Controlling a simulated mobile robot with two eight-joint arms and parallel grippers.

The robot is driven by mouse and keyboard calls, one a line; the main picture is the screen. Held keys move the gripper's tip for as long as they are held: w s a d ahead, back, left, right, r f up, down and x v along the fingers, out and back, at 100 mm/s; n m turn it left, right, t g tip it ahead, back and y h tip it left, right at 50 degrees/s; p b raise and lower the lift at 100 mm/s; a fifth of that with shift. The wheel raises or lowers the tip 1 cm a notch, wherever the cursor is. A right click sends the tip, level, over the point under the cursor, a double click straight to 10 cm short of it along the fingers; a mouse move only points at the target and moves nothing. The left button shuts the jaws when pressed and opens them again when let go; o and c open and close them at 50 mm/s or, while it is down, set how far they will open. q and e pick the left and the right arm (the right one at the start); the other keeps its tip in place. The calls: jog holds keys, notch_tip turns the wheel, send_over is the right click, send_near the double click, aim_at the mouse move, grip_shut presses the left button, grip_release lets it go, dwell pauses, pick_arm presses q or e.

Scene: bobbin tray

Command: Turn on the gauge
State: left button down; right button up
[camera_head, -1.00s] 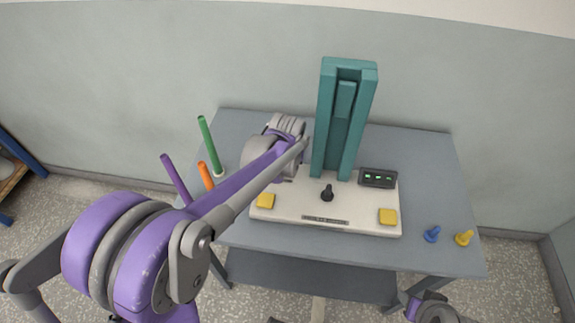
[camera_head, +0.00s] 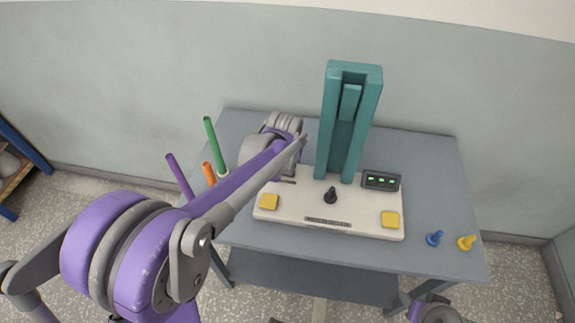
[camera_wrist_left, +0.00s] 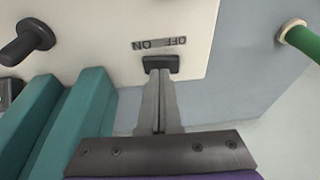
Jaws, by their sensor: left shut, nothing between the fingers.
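The gauge has a white base (camera_head: 330,211) with a tall teal column (camera_head: 346,125) at its back. Its small dark display (camera_head: 381,180) shows lit green marks. In the left wrist view a black switch (camera_wrist_left: 160,63) sits beside an OFF/ON label (camera_wrist_left: 160,43) on the white base. My left gripper (camera_wrist_left: 161,75) is shut and empty, its fingertips at the switch's edge; I cannot tell whether they touch it. In the head view my left arm hides most of that gripper. The switch's position is unclear. My right gripper is not in view.
A black knob (camera_head: 331,195) and yellow pads (camera_head: 269,202) (camera_head: 391,219) are on the base. Green (camera_head: 214,143), purple (camera_head: 180,177) and orange (camera_head: 208,173) rods stand left. Blue (camera_head: 434,238) and yellow (camera_head: 467,242) pegs are on the grey table (camera_head: 425,160). The back right is clear.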

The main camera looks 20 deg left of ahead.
pick_arm(q)
notch_tip(320, 180, up, 4)
jog(key=shift+w+d+f+p, duration=0.15)
jog(key=shift+f+p, duration=0.1)
jog(key=shift+p, duration=0.7)
jog(key=d+v, duration=0.2)
jog(key=v, duration=0.8)
jog(key=shift+w, duration=0.1)
jog(key=s+d+f+m+t, duration=0.1)
jog(key=s+f, duration=0.3)
jog(key=s, duration=0.6)
jog(key=s+d+f+m+t+h, duration=0.1)
jog(key=s+f, duration=0.3)
jog(key=s, duration=0.6)
jog(key=shift+s+d+m, duration=0.35)
jog(key=shift+d+m, duration=0.05)
jog(key=shift+d, duration=0.2)
jog(key=shift+a, duration=0.1)
